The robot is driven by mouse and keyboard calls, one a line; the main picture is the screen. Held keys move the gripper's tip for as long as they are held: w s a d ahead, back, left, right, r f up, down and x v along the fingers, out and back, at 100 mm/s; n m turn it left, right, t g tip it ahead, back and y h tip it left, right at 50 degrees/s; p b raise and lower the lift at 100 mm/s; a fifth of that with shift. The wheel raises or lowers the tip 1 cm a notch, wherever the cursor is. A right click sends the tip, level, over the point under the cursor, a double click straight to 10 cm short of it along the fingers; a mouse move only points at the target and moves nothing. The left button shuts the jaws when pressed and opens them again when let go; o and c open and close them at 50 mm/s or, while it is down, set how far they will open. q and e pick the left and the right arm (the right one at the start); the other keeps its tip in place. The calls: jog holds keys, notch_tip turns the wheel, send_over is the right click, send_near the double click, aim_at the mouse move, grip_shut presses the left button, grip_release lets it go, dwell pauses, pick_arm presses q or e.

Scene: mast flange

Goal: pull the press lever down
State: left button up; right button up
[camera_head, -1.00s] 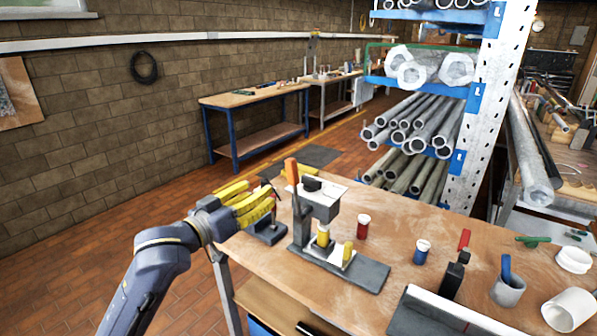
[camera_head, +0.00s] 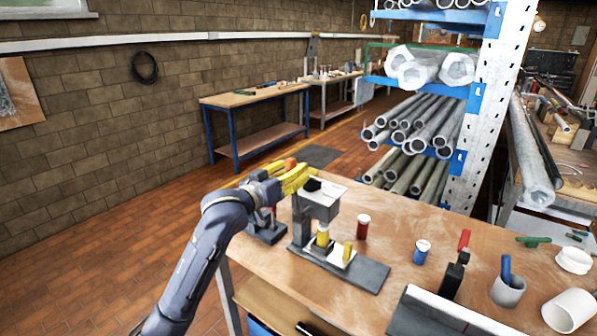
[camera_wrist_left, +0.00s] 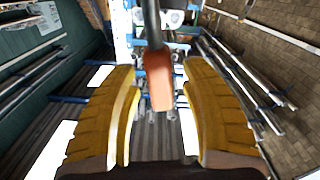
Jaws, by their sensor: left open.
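The press (camera_head: 317,208) stands on a grey base plate (camera_head: 368,275) near the left edge of the workbench. Its lever has an orange handle (camera_head: 290,163), mostly hidden behind my yellow fingers in the head view. My left gripper (camera_head: 297,178) is at the lever, beside the top of the press. In the left wrist view the orange handle (camera_wrist_left: 160,82) on its grey rod lies between the two spread yellow fingers, with gaps on both sides. My left gripper (camera_wrist_left: 160,110) is open. A yellow piece (camera_head: 322,240) sits under the press head. My right gripper is not in view.
A red jar (camera_head: 362,227) and a blue jar (camera_head: 422,252) stand right of the press. A red-handled clamp (camera_head: 457,265) and white cups (camera_head: 508,290) are farther right. A small dark device (camera_head: 266,230) stands left of the press, under my arm.

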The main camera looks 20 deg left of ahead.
pick_arm(q)
jog(key=shift+w, duration=0.15)
jog(key=shift+c, duration=0.3)
grip_shut()
